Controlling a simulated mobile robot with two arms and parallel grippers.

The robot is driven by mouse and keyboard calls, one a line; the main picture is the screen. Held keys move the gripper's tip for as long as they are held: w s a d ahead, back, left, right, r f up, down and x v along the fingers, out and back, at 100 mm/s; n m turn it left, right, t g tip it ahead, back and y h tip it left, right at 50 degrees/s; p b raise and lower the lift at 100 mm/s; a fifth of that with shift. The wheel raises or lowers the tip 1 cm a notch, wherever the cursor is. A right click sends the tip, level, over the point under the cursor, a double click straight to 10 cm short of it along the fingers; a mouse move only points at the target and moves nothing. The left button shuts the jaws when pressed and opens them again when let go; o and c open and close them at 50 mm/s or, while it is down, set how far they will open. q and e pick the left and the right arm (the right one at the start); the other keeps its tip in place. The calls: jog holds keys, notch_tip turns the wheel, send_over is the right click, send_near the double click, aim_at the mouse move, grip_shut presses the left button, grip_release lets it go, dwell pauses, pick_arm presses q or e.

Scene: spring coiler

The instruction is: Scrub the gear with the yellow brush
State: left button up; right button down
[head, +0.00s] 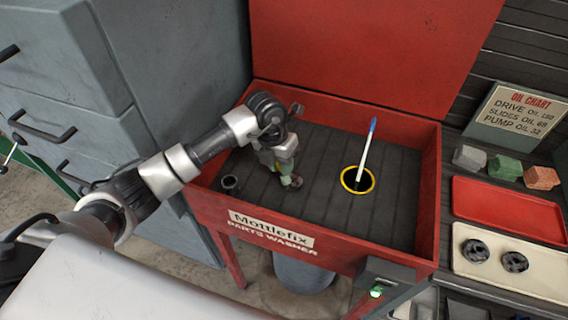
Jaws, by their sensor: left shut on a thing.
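My left gripper (290,174) reaches down into the red parts washer from the left. My right gripper is not in view.
The red lid (370,50) stands open behind. At right, a cream tray (490,283) holds two dark gears (475,250), beside an empty red tray (510,208) and grey, green and red blocks (504,167).

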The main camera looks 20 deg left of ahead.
pick_arm(q)
jog(key=shift+d, duration=1.6)
jog(key=shift+a, duration=1.65)
jog(key=shift+d, duration=1.65)
jog(key=shift+a, duration=0.8)
jog(key=shift+a+f+b, duration=0.1)
jog(key=shift+a+b, duration=0.2)
jog(key=shift+a, duration=0.5)
jog(key=shift+d, duration=0.8)
jog(key=shift+s+d, duration=0.1)
jog(key=shift+d, duration=0.7)
jog(key=shift+a, duration=1.6)
jog(key=shift+d+b, duration=0.3)
jog(key=shift+d, duration=1.3)
jog(key=shift+a, duration=1.6)
jog(key=shift+d, duration=1.6)
jog(key=shift+a+b, duration=0.3)
jog(key=shift+a, duration=1.35)
